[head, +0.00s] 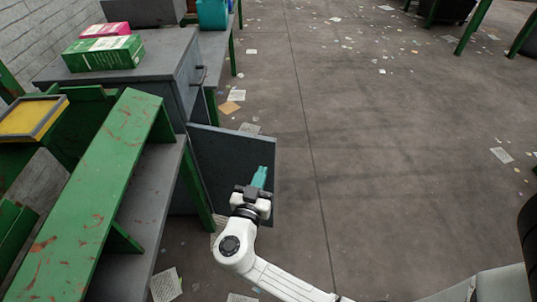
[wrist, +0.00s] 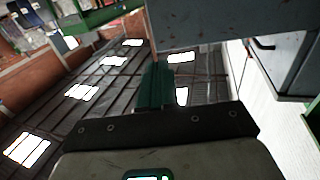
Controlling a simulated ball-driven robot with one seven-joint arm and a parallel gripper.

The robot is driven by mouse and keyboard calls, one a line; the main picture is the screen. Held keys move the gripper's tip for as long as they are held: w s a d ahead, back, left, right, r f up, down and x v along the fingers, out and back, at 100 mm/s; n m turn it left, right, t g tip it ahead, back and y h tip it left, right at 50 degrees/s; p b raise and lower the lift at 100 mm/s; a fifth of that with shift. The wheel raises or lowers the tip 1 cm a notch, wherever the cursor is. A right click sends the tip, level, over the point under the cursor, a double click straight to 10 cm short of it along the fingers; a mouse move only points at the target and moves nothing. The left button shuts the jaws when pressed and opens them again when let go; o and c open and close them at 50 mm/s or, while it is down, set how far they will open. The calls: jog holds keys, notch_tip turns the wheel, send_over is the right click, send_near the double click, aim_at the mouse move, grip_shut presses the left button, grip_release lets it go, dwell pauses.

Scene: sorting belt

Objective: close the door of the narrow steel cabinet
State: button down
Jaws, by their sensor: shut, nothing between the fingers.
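The narrow steel cabinet (head: 189,80) is grey and stands at the left in the head view, beyond the green-framed belt. Its grey door (head: 232,165) stands open, swung out to the right over the floor. My gripper (head: 260,175), with teal fingers, is shut and empty, in front of the door's face near its free edge in the head view. I cannot tell whether the fingertips touch the door. In the wrist view the shut fingers (wrist: 157,85) point up the picture, and a grey panel (wrist: 205,22) that seems to be the door lies past them.
The green sorting belt frame (head: 100,190) fills the left side, close to the door. A green box (head: 104,53) and a pink box (head: 105,29) lie on the cabinet's top. Floor to the right is open, with scattered papers.

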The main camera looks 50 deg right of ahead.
aim_at(272, 146)
jog(key=x, duration=0.8)
jog(key=shift+d, duration=0.15)
